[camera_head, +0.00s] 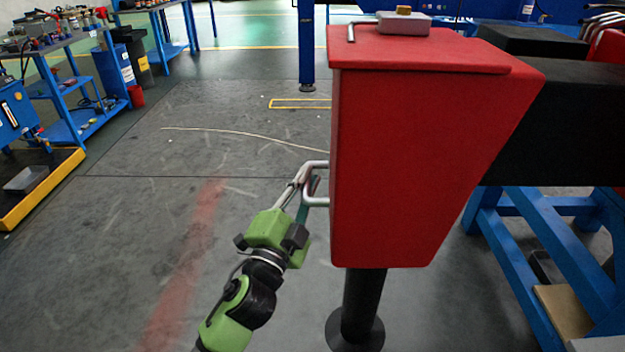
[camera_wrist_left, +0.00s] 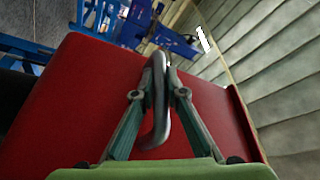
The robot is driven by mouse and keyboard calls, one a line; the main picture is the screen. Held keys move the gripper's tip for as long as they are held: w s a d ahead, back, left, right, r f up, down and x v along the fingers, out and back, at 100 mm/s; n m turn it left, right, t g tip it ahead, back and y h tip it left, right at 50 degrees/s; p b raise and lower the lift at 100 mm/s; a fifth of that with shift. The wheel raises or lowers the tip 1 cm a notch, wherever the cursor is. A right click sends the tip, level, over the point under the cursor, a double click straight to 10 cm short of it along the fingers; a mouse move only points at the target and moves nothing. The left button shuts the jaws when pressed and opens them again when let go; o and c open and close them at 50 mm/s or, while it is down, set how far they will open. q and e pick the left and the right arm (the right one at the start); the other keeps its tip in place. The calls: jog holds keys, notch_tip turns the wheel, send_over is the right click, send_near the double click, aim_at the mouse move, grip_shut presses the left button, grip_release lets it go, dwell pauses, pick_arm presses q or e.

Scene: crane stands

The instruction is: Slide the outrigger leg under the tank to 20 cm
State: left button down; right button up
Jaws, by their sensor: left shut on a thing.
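A large red tank (camera_head: 415,150) with slanted sides fills the middle right of the head view. A black outrigger leg (camera_head: 362,300) with a round foot stands under it on the floor. A black beam (camera_head: 560,125) runs from the tank to the right. A bent grey metal handle (camera_head: 316,201) sticks out from the tank's left side. My left gripper (camera_head: 308,186) is at this handle. In the left wrist view its two fingers are closed around the handle (camera_wrist_left: 157,100), with the red tank face behind. My right gripper is not in view.
A blue trestle (camera_head: 545,250) stands right of the leg. A grey box with a brass cap (camera_head: 404,20) and a bent rod lie on the tank top. Blue workbenches (camera_head: 65,90) with tools stand at the far left. The floor left of the tank is clear.

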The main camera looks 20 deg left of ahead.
pick_arm(q)
jog(key=shift+a, duration=0.45)
jog(key=c, duration=2.2)
grip_release()
jog(key=shift+a, duration=0.1)
jog(key=shift+o, duration=0.8)
jog(key=shift+s+a, duration=0.1)
jog(key=shift+s, duration=0.05)
jog(key=shift+d, duration=0.2)
jog(key=v, duration=1.2)
